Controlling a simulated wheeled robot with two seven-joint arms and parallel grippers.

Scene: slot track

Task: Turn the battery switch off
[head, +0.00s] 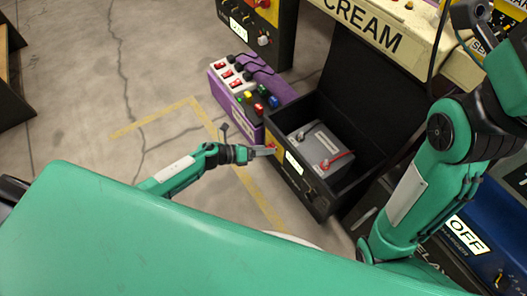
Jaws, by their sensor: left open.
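An open black box (320,205) holds a grey battery (318,143) with a red lead on top. Its front has a yellow plate with a small red switch (273,146) and a lit label (294,162), too small to read. My left gripper (265,152) is open, its fingertips at or just in front of the red switch. Contact and the switch's position cannot be told. My right arm is at the right; its gripper is not visible.
A purple unit (244,119) with red rockers and coloured buttons stands left of the box. A cream-coloured counter marked CREAM (365,32) is behind it. A blue unit with an OFF sign (464,236) is at the lower right.

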